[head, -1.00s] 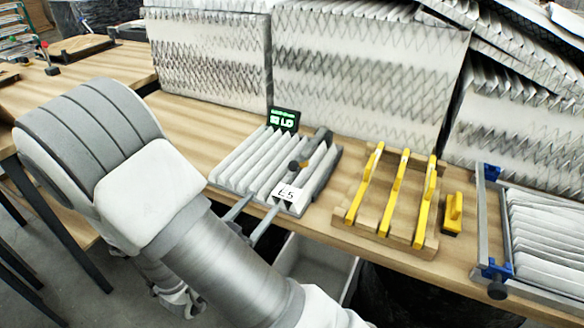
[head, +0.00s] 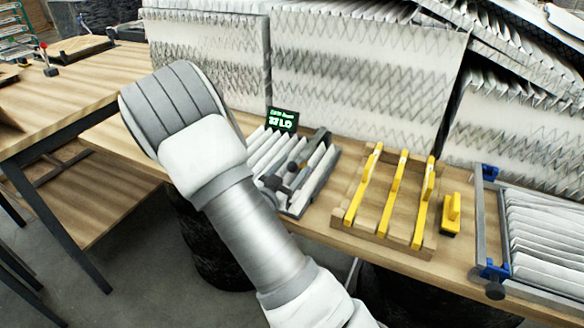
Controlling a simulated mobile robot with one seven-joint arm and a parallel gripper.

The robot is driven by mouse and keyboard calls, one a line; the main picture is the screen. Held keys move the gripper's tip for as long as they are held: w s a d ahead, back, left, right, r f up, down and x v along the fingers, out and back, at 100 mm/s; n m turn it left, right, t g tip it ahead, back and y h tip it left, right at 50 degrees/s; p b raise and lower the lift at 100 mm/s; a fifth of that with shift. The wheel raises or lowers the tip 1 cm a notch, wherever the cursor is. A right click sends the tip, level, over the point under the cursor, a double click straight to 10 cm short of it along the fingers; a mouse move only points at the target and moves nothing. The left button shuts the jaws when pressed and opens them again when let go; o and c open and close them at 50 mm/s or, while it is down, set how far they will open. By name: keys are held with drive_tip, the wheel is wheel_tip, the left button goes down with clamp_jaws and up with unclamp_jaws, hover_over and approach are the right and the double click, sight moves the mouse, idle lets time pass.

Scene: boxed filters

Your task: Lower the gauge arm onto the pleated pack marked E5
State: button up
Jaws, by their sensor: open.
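The pleated pack (head: 262,146) lies on the wooden bench, its white pleats partly covered by my arm. The E5 tag cannot be seen in this view now. The gauge arm (head: 318,140) is a dark grey bar reaching from the pack's back right corner over the pleats, with a dark knob at its near end. I cannot tell whether it touches the pleats. My gripper (head: 279,187) is over the front of the pack, close to the gauge arm's near end; it is open, and its fingers are largely hidden behind my wrist.
A small display (head: 283,119) with green lettering stands behind the pack. A wooden rack with yellow bars (head: 396,190) and a yellow-handled block (head: 451,213) are to the right. A clamped frame (head: 480,225) holds another pleated pack at far right. Large filters (head: 365,75) line the back.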

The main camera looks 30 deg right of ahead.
clamp_jaws()
idle(0.3)
idle(1.1)
